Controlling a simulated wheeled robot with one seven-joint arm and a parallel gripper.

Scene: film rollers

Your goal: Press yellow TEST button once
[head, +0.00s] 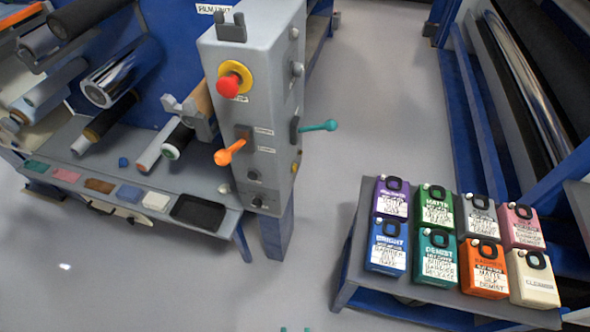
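The grey control box (250,110) stands upright at the centre. A small yellow button (295,168) shows on its narrow right side, low down and seen at a steep angle; its label cannot be read. The front face carries a red mushroom button (229,85) on a yellow ring, an orange-handled lever (230,152) and small dark knobs. A teal-handled lever (318,126) sticks out from the right side, above the yellow button. Two small teal tips of my gripper (295,329) just show at the bottom edge, apart with nothing visible between them, well below the box.
A low table (375,285) at right holds several coloured, labelled canisters. Film rollers (110,80) and a tray ledge (100,190) with coloured pads lie left of the box. A blue rack (465,110) with long rollers stands at far right. Grey floor (375,90) is clear between.

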